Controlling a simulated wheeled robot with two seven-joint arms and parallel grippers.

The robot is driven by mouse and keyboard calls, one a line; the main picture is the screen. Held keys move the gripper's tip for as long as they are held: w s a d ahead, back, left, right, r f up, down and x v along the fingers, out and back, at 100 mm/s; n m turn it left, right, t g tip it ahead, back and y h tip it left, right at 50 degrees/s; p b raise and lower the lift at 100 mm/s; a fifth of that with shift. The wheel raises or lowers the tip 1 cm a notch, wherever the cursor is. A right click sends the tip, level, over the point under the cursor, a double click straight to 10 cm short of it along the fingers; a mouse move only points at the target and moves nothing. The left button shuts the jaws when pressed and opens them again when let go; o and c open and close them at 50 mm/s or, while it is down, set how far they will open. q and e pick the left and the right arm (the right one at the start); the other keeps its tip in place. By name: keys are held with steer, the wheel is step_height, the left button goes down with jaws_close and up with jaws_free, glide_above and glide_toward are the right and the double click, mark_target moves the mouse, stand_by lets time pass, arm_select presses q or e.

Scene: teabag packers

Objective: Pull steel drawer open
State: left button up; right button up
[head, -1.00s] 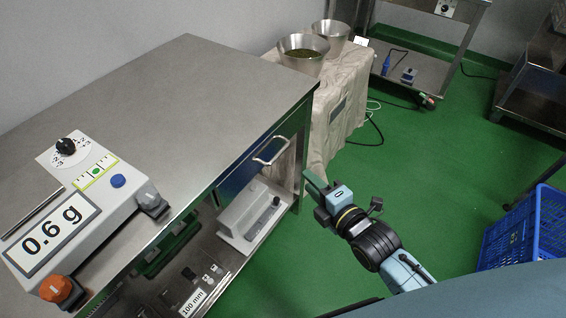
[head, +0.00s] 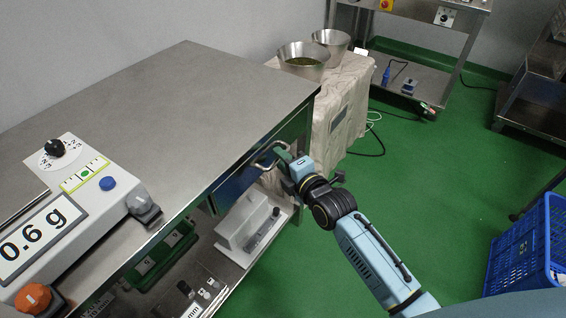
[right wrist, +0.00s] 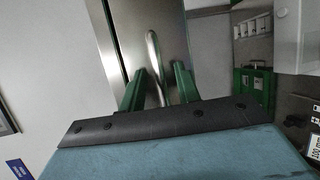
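The steel drawer (head: 236,187) is under the steel table top and looks closed. Its bar handle (head: 264,160) stands out from the front. The handle (right wrist: 153,55) also shows in the right wrist view, running down between my fingers. My right gripper (head: 282,162) is at the handle. In the right wrist view its two green fingers (right wrist: 160,88) are apart, one on each side of the bar, with gaps visible. The lower end of the handle is hidden behind the gripper body. My left gripper is not in view.
The steel table (head: 180,105) carries a scale (head: 85,225) reading 0.6 g. Below the drawer, a shelf holds a white device (head: 243,222). A cloth-covered stand (head: 340,110) with metal buckets (head: 302,62) is behind. A blue crate (head: 525,245) stands right. Green floor is free between.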

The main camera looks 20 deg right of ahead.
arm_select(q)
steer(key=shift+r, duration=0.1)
arm_select(e)
jaws_close()
stand_by(0.4)
